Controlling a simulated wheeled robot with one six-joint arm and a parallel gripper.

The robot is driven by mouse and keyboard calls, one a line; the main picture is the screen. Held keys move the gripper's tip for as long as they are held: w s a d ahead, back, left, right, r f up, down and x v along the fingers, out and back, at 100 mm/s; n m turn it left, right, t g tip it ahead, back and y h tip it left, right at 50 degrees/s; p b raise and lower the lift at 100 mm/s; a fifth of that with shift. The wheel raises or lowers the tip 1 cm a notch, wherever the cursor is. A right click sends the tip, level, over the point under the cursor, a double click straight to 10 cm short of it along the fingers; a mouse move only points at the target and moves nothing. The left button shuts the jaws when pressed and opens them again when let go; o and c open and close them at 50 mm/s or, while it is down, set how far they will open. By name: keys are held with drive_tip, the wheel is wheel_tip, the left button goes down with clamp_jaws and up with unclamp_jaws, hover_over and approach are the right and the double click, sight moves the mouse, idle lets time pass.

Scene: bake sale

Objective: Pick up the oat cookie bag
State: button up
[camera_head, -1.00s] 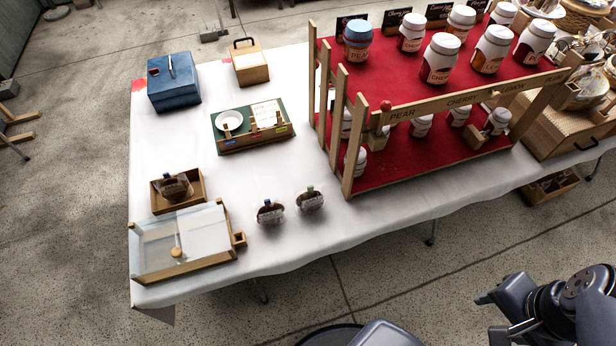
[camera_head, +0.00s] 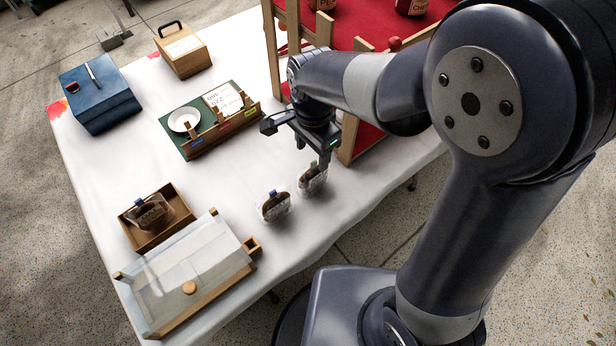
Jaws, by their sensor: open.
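Two clear bags of brown cookies stand on the white table near its front edge. One has a blue clip (camera_head: 274,208) and the other, to its right, has a green clip (camera_head: 312,180). A third bag (camera_head: 150,214) with a blue clip lies in a small wooden tray (camera_head: 176,233). The labels are too small to read, so I cannot tell which bag is oat. My gripper (camera_head: 322,160) is open and points down at the top of the green-clipped bag. I cannot tell whether its fingers touch or straddle that bag.
A clear-lidded wooden case (camera_head: 192,270) stands at front left. A green board (camera_head: 180,150) with a white plate (camera_head: 184,120) lies behind the bags. The wooden-framed red jar rack (camera_head: 352,22) stands close to my arm on the right. White cloth is bare between the tray and board.

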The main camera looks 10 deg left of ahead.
sight(314, 162)
drive_tip(key=f, duration=0.6)
drive_tip(key=shift+d+f, duration=0.2)
drive_tip(key=shift+f, duration=0.1)
drive_tip(key=c, duration=0.8)
